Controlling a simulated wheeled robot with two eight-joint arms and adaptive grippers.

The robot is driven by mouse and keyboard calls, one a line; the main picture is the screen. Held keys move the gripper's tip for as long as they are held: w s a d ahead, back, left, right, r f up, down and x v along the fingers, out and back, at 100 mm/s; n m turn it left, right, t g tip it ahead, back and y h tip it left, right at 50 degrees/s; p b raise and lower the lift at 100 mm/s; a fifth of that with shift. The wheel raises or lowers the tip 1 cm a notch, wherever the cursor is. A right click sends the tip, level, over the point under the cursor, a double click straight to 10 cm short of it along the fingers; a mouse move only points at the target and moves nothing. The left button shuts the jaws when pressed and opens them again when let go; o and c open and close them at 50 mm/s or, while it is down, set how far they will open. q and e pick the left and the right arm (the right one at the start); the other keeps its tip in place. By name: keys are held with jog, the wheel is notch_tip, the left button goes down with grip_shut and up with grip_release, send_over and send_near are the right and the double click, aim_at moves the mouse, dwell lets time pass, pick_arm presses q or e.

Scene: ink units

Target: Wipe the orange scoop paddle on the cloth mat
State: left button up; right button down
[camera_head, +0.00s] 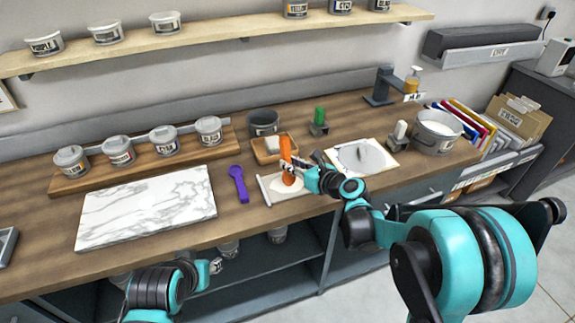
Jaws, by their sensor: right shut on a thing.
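The orange scoop (285,149) stands nearly upright, with its handle up and its orange paddle low at the cloth mat. My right gripper (297,165) reaches in from the right and is shut on the scoop. The pale cloth mat (273,190) lies at the counter's front edge, partly hidden by my gripper. I cannot tell whether the paddle touches the cloth. My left gripper (215,265) is low in front of the counter, small and partly hidden, and its jaws are unclear.
A purple scoop (238,183) and a marble slab (148,208) lie to the left. A wooden box (264,156) stands behind the mat. A white plate (378,154) and a grey pot (437,132) are to the right. Lidded tins (164,139) stand on a wooden riser.

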jog(key=shift+w+d+r, duration=0.1)
jog(key=shift+w+d, duration=0.25)
jog(key=shift+d, duration=0.5)
jog(key=shift+w+d, duration=0.2)
jog(key=shift+d, duration=0.6)
notch_tip(320, 180, up, 6)
jog(key=p, duration=0.4)
